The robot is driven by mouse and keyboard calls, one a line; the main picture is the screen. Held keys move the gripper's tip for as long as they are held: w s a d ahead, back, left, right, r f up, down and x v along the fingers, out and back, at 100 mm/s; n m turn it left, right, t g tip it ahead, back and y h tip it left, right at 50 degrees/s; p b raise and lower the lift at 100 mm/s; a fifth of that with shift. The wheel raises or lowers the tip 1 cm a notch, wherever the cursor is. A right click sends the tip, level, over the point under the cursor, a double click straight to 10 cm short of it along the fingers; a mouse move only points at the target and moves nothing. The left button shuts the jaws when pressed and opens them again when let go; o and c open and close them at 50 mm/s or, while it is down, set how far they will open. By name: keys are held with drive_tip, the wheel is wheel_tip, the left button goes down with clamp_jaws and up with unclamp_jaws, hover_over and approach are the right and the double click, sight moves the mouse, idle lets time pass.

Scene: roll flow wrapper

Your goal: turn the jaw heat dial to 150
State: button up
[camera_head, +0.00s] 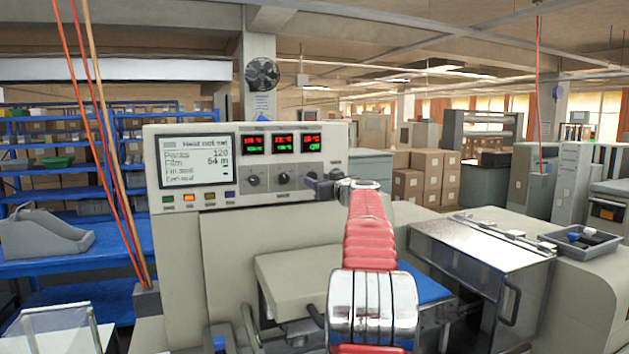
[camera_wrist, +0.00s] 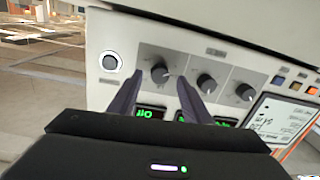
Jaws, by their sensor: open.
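The wrapper's control panel (camera_head: 340,140) carries a row of three dark dials, left (camera_head: 253,180), middle (camera_head: 284,178) and right (camera_head: 312,177). Their labels are too small to read, so I cannot tell by name which is the jaw heat dial. My gripper (camera_head: 322,187) is at the right end of the row. In the wrist view the panel appears upside down. There my open gripper (camera_wrist: 161,82) has its fingertips on either side of the end dial (camera_wrist: 160,72), apart from it as far as I can see. The dial's pointer angle is unclear.
Red and green displays (camera_head: 284,143) sit above the dials, a screen (camera_head: 195,160) to their left. Coloured buttons (camera_head: 189,198) line the panel's bottom.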

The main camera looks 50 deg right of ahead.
sight(312, 176)
drive_tip(key=shift+x, duration=1.45)
drive_tip(key=shift+a, duration=0.1)
drive_tip(key=c, duration=1)
